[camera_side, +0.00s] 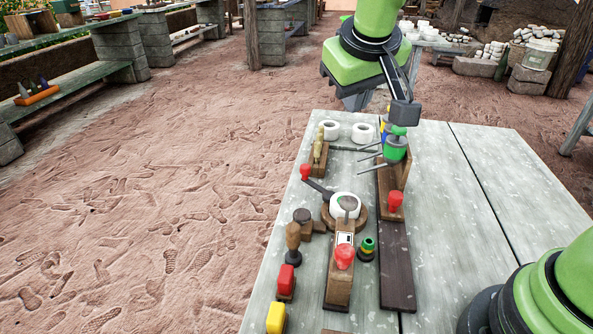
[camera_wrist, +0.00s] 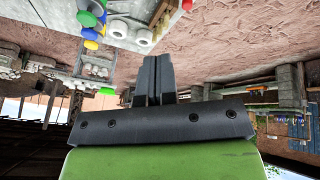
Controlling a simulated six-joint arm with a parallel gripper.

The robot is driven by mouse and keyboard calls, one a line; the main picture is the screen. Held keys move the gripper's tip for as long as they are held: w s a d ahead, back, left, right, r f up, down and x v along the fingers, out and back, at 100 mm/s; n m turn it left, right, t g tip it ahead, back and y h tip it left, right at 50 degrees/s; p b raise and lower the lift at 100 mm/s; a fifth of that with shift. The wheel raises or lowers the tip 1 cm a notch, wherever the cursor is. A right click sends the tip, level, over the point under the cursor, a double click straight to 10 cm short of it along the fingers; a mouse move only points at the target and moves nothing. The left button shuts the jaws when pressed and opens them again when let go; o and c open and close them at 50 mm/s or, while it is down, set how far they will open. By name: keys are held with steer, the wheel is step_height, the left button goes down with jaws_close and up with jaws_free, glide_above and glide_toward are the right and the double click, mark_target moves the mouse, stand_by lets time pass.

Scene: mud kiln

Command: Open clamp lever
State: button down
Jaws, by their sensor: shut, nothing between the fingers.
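A dark lever (camera_side: 318,186) with a red ball knob (camera_side: 306,172) slants up and left beside a white round piece (camera_side: 345,205) on a wooden base; it looks like the clamp lever. Two more red knobs stand on wooden blocks, one at the right (camera_side: 396,200) and one nearer the front (camera_side: 345,255). In the wrist view my gripper's fingers (camera_wrist: 153,80) are together and empty, apart from everything on the table.
Two white rings (camera_side: 362,132) lie at the table's far end. A green cylinder (camera_side: 396,148) with thin rods stands near them. Red and yellow blocks (camera_side: 276,317) line the front left edge. The table's right side (camera_side: 455,220) is bare.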

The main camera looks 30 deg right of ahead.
mark_target(303, 166)
steer(key=w+a+f+n+h, duration=0.1)
steer(key=w+a+f, duration=0.2)
steer(key=f, duration=0.3)
steer(key=w+a+f+n+t, duration=0.1)
steer(key=w+a+f, duration=0.2)
steer(key=f, duration=0.3)
steer(key=shift+w+n+h, duration=0.3)
steer(key=shift+w+h, duration=0.1)
steer(key=shift+w, duration=0.2)
steer(key=x, duration=0.9)
steer(key=shift+w+d+f, duration=0.2)
steer(key=shift+w+f, duration=0.05)
steer(key=shift+w+d+m+h, duration=0.15)
steer(key=shift+d+m+h, duration=0.15)
steer(key=shift+m, duration=0.3)
steer(key=shift+w+d+m+g+h, duration=0.3)
steer(key=shift+d+m+g, duration=0.15)
steer(key=shift+m, duration=0.35)
steer(key=shift+w+d+m+g+h, duration=0.15)
steer(key=shift+d+m+g+h, duration=0.2)
steer(key=shift+m+g, duration=0.35)
steer(key=shift+w+d, duration=0.15)
steer(key=shift+d, duration=2.15)
